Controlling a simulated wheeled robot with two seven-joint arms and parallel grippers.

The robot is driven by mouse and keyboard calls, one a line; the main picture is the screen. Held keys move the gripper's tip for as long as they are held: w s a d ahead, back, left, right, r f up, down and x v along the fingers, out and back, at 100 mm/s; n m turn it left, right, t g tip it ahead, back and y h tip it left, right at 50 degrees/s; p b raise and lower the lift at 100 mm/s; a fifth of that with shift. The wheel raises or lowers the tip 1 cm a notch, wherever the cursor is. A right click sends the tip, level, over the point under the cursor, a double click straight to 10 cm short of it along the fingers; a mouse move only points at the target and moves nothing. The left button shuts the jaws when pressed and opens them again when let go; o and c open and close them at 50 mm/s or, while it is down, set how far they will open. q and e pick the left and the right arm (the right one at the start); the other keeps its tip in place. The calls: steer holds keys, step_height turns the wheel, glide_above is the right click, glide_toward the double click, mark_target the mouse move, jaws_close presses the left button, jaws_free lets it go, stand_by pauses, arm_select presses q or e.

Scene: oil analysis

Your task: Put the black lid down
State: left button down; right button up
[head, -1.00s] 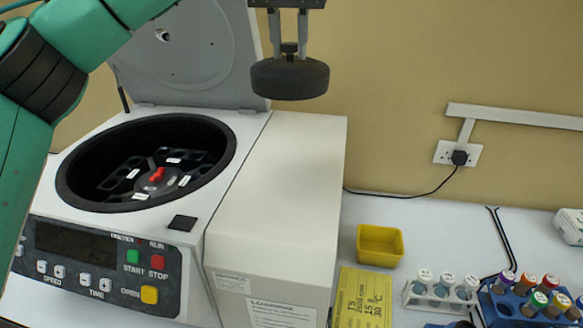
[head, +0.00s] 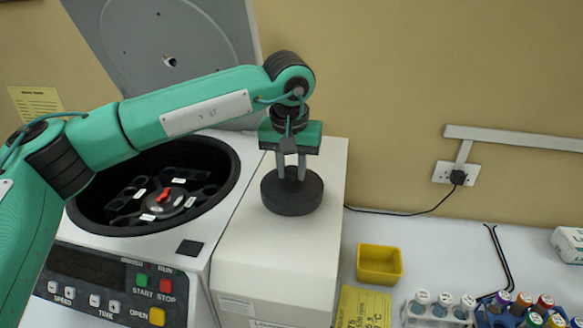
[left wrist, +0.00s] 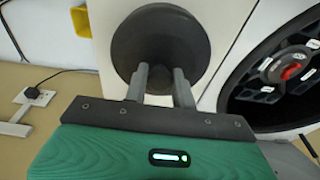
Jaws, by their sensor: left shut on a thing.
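The black lid (head: 292,196) is a round dark disc with a small knob on top. My left gripper (head: 291,176) points down from above and is shut on the lid's knob. In the left wrist view the lid (left wrist: 160,45) lies beyond the two fingers (left wrist: 160,82), which hide part of the knob. My right gripper is in neither view.
The open centrifuge bowl (head: 95,210) with its rotor and red knob (head: 164,195) is left of the lid. The raised centrifuge cover (head: 170,50) stands behind. A yellow bin (head: 380,265), tube racks (head: 440,312) and a wall socket (head: 445,172) are at right.

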mark_target(290, 186)
arm_select(q)
steer(key=shift+f, duration=0.8)
steer(key=c, duration=1.1)
jaws_free()
steer(key=shift+c, duration=0.2)
steer(key=shift+r, duration=0.1)
steer(key=shift+r, duration=0.15)
step_height(290, 186, up, 12)
steer(key=s+b, duration=0.1)
steer(key=b, duration=0.3)
steer(key=shift+s+a, duration=0.15)
steer(key=shift+s, duration=0.25)
